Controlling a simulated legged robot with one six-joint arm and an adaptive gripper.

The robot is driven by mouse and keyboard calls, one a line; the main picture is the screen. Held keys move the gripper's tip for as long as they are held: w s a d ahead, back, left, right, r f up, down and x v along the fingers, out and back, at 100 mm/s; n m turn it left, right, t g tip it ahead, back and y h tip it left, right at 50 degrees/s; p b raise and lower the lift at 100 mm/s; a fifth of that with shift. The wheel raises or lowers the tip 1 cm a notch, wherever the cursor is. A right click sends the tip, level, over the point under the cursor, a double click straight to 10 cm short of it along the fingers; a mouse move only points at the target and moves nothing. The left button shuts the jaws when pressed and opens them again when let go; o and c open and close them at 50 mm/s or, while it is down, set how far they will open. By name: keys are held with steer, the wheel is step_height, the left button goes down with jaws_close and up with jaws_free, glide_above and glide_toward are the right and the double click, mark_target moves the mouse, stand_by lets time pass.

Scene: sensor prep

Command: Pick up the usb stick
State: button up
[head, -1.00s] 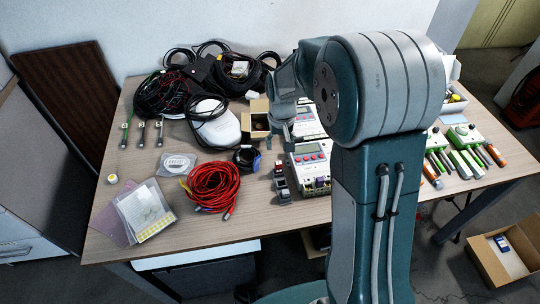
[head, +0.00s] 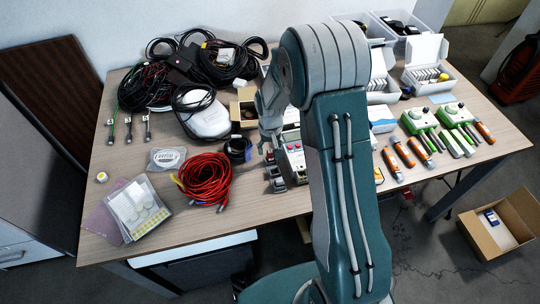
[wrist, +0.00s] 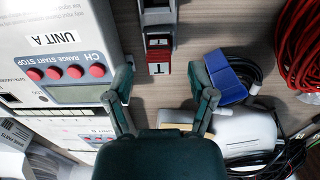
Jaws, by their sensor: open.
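A small block with a red end and a pale metal-like tip, which I take to be the usb stick (wrist: 158,52), lies on the wooden table in the wrist view. It is just beyond my gripper (wrist: 163,88), roughly in line with the gap between the fingers. The fingers are open with nothing between them. In the head view my gripper (head: 268,142) points down over the table, beside a short row of small dark and red blocks (head: 273,172). Which block of that row is the stick cannot be told there, and my arm hides part of the area.
The UNIT A meter box (wrist: 60,50) stands close to the left finger in the wrist view. A blue clip-like piece (wrist: 225,78) with black cable lies close to the right finger. A red cable coil (head: 205,180) lies left of the row. Bare table shows around the blocks.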

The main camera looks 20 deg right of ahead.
step_height(320, 180, down, 2)
steer(key=shift+d+f, duration=0.1)
steer(key=shift+c, duration=0.3)
steer(key=c, duration=0.9)
steer(key=shift+o, duration=0.2)
